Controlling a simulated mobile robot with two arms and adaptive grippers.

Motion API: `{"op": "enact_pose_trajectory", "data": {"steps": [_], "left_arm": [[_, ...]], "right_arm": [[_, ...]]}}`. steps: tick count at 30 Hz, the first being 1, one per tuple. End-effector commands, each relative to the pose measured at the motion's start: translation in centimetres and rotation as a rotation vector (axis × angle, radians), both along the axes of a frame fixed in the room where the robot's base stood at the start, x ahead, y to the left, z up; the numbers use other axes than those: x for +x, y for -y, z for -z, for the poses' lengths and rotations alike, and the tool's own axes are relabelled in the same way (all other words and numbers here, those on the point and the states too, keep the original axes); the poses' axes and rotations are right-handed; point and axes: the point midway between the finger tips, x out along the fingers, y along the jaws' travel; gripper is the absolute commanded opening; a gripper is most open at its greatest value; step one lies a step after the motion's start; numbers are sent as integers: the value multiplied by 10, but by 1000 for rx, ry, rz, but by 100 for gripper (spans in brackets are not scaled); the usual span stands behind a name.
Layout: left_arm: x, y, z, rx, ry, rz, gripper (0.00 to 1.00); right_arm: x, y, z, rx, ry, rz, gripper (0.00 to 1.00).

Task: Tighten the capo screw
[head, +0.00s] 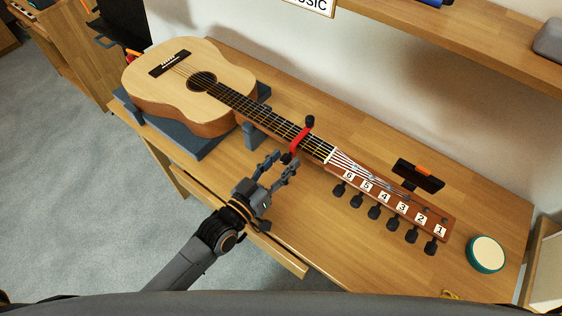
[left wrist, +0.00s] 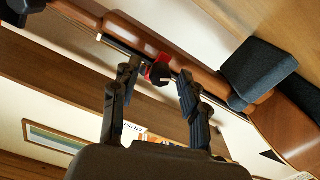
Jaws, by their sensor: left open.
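A red capo (head: 299,140) is clamped across the neck of the guitar (head: 225,82), which lies face up on the bench. A black knob shows at the capo's upper end and another dark piece at its lower end. In the left wrist view, the red capo (left wrist: 154,66) and its black screw knob (left wrist: 161,74) appear between the fingers. My left gripper (head: 278,166) is open and empty, just in front of the neck, its fingertips pointing toward the capo's lower end. It also shows in the left wrist view (left wrist: 158,85). I cannot tell whether a fingertip touches the knob. My right gripper is not seen.
The guitar body rests on a dark padded stand (head: 185,142), with a grey neck support post (head: 253,135) beside it. The headstock has numbered tuners (head: 392,204). A black clip-on device (head: 418,176) and a round teal-rimmed tin (head: 486,253) are at the right. A shelf (head: 470,38) overhangs the back.

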Motion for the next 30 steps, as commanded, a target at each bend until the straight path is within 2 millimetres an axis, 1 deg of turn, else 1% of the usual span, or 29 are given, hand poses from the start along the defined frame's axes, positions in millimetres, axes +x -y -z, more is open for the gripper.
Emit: {"op": "enact_pose_trajectory", "data": {"steps": [2,5,6,9,20,26,30], "left_arm": [[0,0,0,0,0,0,45],[0,0,0,0,0,0,26],[0,0,0,0,0,0,18],[0,0,0,0,0,0,0],[0,0,-1,28,20,-1,0],[0,0,-1,114,80,-1,0],[0,0,-2,205,147,-2,0]], "right_arm": [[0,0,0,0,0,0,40],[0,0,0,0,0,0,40],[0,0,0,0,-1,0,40],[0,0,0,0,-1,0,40],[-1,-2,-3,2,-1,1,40],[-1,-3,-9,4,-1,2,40],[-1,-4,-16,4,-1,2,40]]}}
